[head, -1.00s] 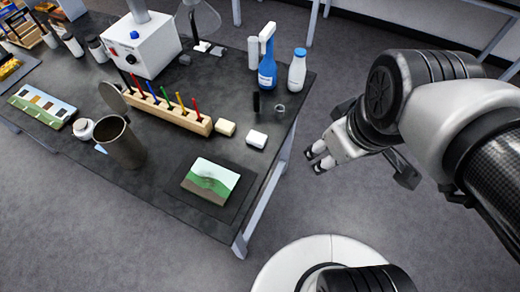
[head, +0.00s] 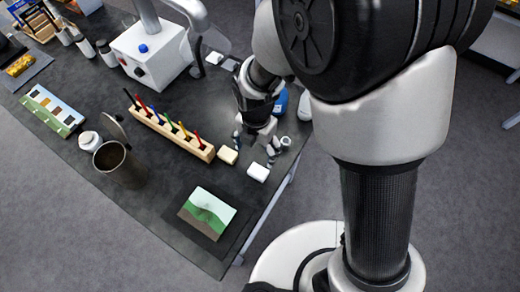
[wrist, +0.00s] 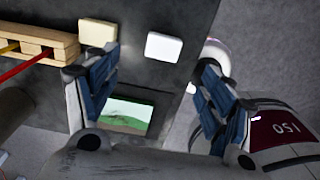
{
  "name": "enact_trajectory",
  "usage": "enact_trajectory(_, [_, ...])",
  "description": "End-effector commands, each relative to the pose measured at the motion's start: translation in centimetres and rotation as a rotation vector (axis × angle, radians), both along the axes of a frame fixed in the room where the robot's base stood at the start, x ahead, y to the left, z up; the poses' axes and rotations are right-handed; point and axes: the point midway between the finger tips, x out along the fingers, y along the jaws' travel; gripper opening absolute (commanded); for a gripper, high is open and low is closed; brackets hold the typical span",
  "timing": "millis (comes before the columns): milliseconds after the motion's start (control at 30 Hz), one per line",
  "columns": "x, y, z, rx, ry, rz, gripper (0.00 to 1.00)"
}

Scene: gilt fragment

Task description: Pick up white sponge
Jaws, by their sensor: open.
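The white sponge (head: 258,172) is a small pale block lying on the dark table near its right edge. In the wrist view the white sponge (wrist: 163,46) lies ahead of the fingers, between them from side to side. A cream sponge (head: 228,155) lies just to its left and also shows in the wrist view (wrist: 97,33). My gripper (head: 256,146) is open and empty above the table, close to both blocks in the head view. In the wrist view its blue-padded fingers (wrist: 155,95) are spread apart. The exact height above the sponge cannot be told.
A wooden rack (head: 172,130) with coloured tools stands left of the sponges. A green picture card (head: 208,208) lies on a dark mat nearer the front. A dark metal cup (head: 120,165) stands at left. Bottles (head: 305,105) behind are partly hidden by my arm.

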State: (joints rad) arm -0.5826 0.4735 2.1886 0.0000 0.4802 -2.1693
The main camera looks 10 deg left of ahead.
Motion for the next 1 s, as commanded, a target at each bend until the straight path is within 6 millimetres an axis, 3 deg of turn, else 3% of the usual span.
enact_trajectory(100, [-0.1, -0.1, -3.1, -0.002, 0.003, -0.002, 0.75])
enact_trajectory(300, [-0.1, -0.1, -6.6, -0.001, 0.003, -0.003, 0.75])
enact_trajectory(633, [0.0, -0.3, -8.6, -0.001, 0.001, -0.004, 0.75])
enact_trajectory(900, [-0.1, -0.9, -12.6, -0.001, 0.001, -0.004, 0.75])
enact_trajectory(1000, [-0.1, -0.9, -13.0, 0.000, 0.000, -0.004, 0.75])
